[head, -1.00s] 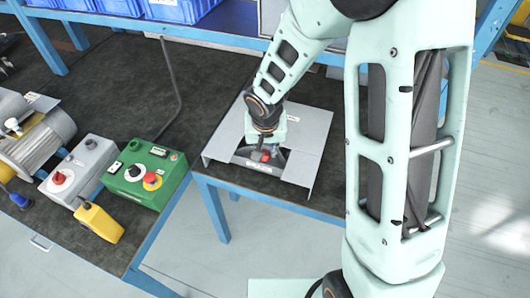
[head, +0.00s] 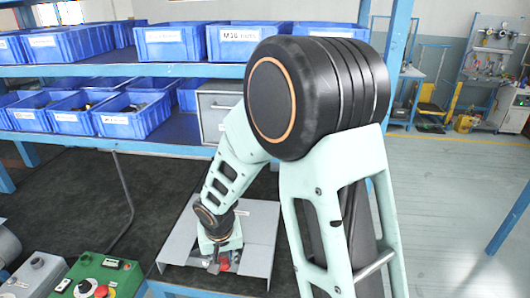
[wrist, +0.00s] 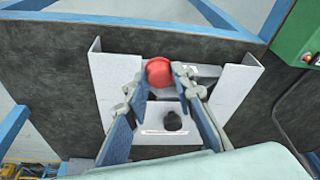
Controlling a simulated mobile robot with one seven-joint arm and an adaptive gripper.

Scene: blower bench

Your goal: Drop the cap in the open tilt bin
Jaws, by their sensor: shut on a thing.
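The cap (wrist: 159,72) is red and rounded, and it sits between the fingertips of my gripper (wrist: 159,80) in the wrist view. My gripper is shut on it. In the head view the cap (head: 225,263) shows as a small red spot at my gripper (head: 217,262), low over a grey metal fixture (head: 262,222). I cannot tell whether the cap still touches the fixture. A grey bin with a label (head: 214,118) stands on the lower shelf, partly hidden by my arm; I cannot tell whether it is the tilt bin or is open.
Blue bins (head: 134,122) fill the lower shelf left of the grey bin, with more above. A green control box (head: 95,278) and a grey box (head: 35,272) sit at the bench's front left. The dark bench top (head: 70,190) is mostly clear behind them.

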